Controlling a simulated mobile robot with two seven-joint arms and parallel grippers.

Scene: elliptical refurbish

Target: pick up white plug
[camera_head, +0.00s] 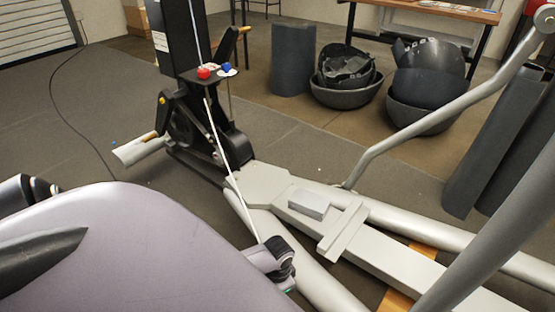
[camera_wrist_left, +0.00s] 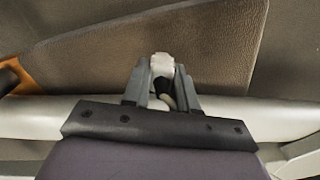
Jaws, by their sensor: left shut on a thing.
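A small white plug (camera_wrist_left: 162,66) is in the left wrist view, between the fingers of my left gripper (camera_wrist_left: 162,84). The gripper is shut on it, with one dark finger on each side. A short dark part shows below the white part, between the fingers. Much of the plug's sides is hidden by the fingers. In the head view my left arm fills the lower left, and I cannot make out the plug there. My right gripper is in neither view.
The elliptical's pale grey frame (camera_head: 400,262) lies across the floor at the lower right. A thin white line (camera_head: 231,165) slopes down from its black column (camera_head: 176,50). Dark bowls (camera_head: 345,95) and a table (camera_head: 455,12) stand behind. The floor at left is mostly clear.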

